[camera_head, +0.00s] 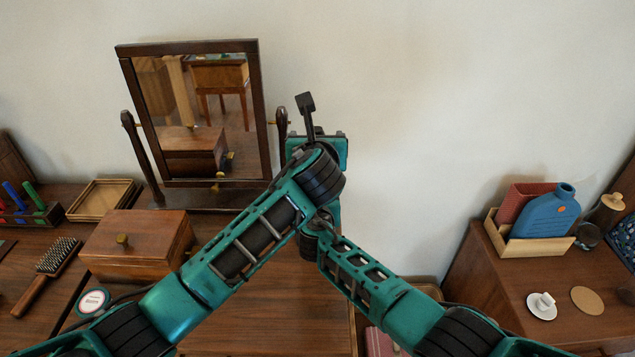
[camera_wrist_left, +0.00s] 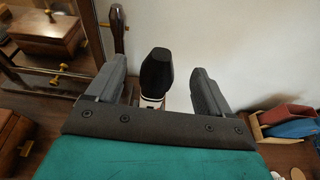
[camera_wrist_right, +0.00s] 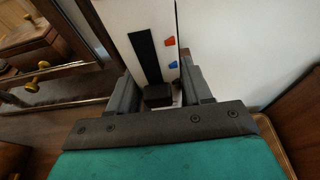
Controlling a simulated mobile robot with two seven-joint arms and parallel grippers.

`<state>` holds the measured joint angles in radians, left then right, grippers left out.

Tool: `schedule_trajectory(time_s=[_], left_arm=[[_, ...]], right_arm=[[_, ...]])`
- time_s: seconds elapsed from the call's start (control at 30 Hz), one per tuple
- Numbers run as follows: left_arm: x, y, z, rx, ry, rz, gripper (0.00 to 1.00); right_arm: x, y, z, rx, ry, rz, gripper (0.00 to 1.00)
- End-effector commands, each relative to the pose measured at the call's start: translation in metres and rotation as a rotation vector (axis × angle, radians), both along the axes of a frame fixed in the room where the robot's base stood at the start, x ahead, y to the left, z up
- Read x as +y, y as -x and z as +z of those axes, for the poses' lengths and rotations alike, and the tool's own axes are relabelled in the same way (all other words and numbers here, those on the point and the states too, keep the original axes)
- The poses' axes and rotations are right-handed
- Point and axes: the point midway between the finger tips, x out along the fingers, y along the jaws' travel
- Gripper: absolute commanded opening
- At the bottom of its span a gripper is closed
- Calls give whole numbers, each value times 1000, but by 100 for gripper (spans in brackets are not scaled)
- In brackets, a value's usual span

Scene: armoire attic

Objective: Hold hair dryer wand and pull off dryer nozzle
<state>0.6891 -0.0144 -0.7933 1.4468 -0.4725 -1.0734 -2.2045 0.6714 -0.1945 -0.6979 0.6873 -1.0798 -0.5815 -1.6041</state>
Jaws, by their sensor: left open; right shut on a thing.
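The dryer nozzle (camera_wrist_left: 157,76) is a rounded black piece in the left wrist view. My left gripper (camera_wrist_left: 160,66) is open, with one finger on each side of it and gaps between. A pale part of the wand shows just below the nozzle. The hair dryer wand (camera_wrist_right: 166,22) is white with a black strip and red and blue buttons in the right wrist view. My right gripper (camera_wrist_right: 159,80) is shut on the wand.
A tilting mirror (camera_head: 262,95) stands close at left, with a wooden box (camera_head: 130,258) before it. A hairbrush (camera_head: 47,270) and a shallow tray (camera_head: 100,202) lie farther left. A right-hand cabinet (camera_head: 500,290) bears a cup, a coaster and a blue bottle (camera_head: 548,214). Bare wall lies behind.

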Motion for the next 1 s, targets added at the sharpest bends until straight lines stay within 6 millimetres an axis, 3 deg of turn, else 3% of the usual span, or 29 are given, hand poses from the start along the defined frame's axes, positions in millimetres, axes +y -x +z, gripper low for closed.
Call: schedule_trajectory(time_s=[0.3, 0.77, 1.0], left_arm=[[0, -37, -11, 0, 1, 1, 81], [0, -45, -13, -1, 2, 1, 81], [0, -44, -14, 0, 2, 1, 59]], right_arm=[[0, 0, 0, 0, 0, 0, 23], [0, 0, 0, 0, 0, 0, 23], [0, 0, 0, 0, 0, 1, 23]])
